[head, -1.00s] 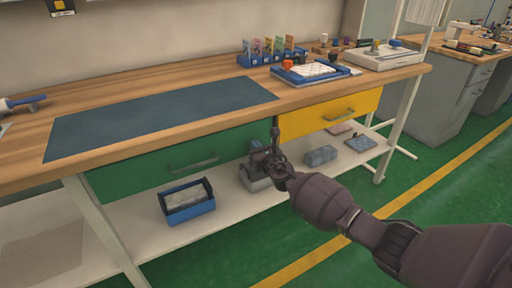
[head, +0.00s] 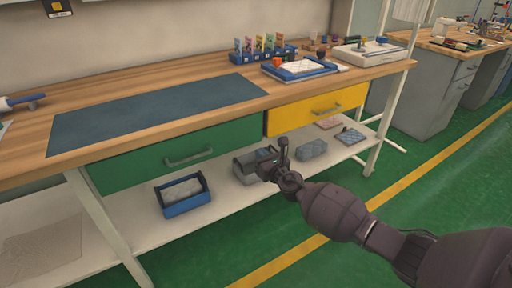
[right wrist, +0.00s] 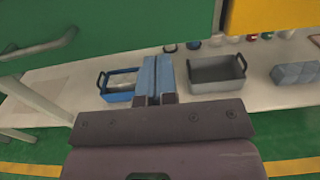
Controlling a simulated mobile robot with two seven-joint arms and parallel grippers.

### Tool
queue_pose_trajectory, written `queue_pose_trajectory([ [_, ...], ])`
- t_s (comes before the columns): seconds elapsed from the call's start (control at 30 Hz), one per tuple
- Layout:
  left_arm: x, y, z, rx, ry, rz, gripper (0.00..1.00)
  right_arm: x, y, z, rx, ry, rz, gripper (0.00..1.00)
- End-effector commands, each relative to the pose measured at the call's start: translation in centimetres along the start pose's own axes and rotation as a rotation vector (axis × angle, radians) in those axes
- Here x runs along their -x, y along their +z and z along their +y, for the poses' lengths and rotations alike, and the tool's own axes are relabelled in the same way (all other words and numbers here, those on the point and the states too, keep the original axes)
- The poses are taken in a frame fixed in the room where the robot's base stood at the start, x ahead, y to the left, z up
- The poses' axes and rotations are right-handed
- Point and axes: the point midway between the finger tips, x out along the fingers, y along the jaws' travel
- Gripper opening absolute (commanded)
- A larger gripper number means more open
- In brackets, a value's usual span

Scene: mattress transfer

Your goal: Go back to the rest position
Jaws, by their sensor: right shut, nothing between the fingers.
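My right gripper (head: 267,157) is in front of the bench, below the drawers and near the lower shelf's front edge. In the right wrist view its two bluish fingers (right wrist: 157,78) are together with nothing held. A blue bin (head: 188,208) with a pale quilted pad (head: 182,190) inside stands on the lower shelf. A grey bin (head: 242,172) stands to its right, partly hidden behind my right gripper; it shows empty in the right wrist view (right wrist: 218,88). My left gripper is not in view.
The green drawer (head: 150,163) and yellow drawer (head: 318,108) are shut. A blue mat (head: 160,110), a blue tray (head: 275,75) with a white pad and small containers are on the bench top. Grey-blue blocks (head: 312,149) sit on the lower shelf (head: 150,238). Green floor in front is clear.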

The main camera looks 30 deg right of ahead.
Motion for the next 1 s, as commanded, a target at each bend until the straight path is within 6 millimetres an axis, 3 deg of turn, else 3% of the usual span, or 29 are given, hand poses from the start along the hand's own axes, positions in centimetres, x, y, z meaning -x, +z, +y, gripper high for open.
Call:
queue_pose_trajectory([
  [0.3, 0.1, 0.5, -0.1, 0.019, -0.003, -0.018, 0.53, 3.8, 0.1, 0.0, 0.001, 0.001, -0.002, 0.0],
  [0.67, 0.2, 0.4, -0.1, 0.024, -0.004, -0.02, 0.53, 4.7, -0.1, 0.1, -0.014, -0.001, 0.003, 0.0],
  [0.83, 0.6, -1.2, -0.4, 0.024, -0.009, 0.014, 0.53, 7.7, -0.6, 0.7, -0.214, -0.02, 0.034, 0.0],
  [1.0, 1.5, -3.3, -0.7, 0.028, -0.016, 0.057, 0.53, 13.7, -2.0, 1.7, -0.624, -0.082, 0.096, 0.0],
])
